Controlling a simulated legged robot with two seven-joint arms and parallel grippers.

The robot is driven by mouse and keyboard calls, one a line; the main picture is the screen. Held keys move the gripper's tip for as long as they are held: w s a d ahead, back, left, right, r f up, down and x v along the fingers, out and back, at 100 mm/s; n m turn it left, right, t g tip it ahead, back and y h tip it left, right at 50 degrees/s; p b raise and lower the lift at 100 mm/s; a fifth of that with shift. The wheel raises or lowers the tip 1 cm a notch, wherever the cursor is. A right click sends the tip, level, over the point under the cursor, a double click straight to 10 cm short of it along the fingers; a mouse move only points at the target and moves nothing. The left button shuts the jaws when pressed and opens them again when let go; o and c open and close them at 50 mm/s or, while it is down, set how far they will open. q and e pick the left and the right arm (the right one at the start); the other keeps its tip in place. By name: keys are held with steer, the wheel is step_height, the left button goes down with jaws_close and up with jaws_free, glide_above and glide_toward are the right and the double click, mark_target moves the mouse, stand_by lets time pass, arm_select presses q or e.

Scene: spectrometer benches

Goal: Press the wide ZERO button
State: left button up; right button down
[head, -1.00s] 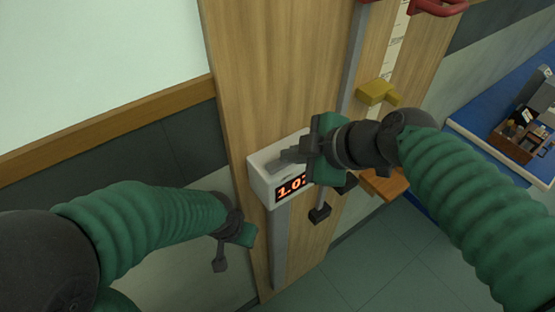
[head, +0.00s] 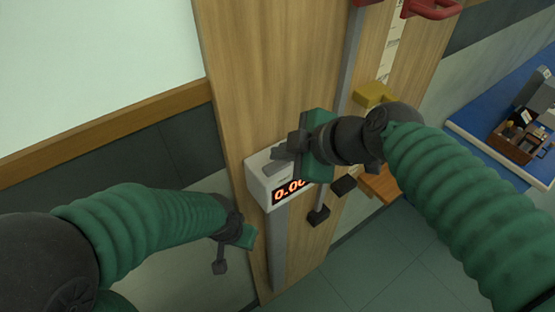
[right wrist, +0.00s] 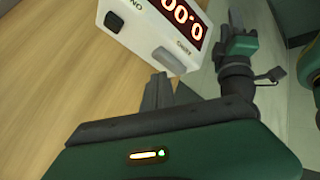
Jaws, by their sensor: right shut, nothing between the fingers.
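A white box with a lit display (head: 288,190) is mounted on the wooden panel; the digits read 0.00. A wide grey button (head: 273,168) on its face is partly covered by my right gripper (head: 282,154) in the head view. In the right wrist view the box (right wrist: 150,25) shows a grey button (right wrist: 168,61) close to my fingertips (right wrist: 160,82) and a smaller dark button (right wrist: 113,22). The small labels are hard to read. My right gripper is shut and empty; contact cannot be told. My left gripper (head: 230,250) hangs lower left, away from the box.
The tall wooden panel (head: 265,80) carries a metal rail (head: 345,85), a yellow block (head: 371,94) and a red handle (head: 430,8). A blue bench (head: 475,135) with a wooden tray (head: 518,142) stands at the right. Floor shows below.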

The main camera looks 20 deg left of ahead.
mark_target(281, 167)
step_height(281, 167, up, 6)
steer(key=p, duration=0.2)
stand_by(0.5)
steer(key=shift+a, duration=0.1)
stand_by(0.4)
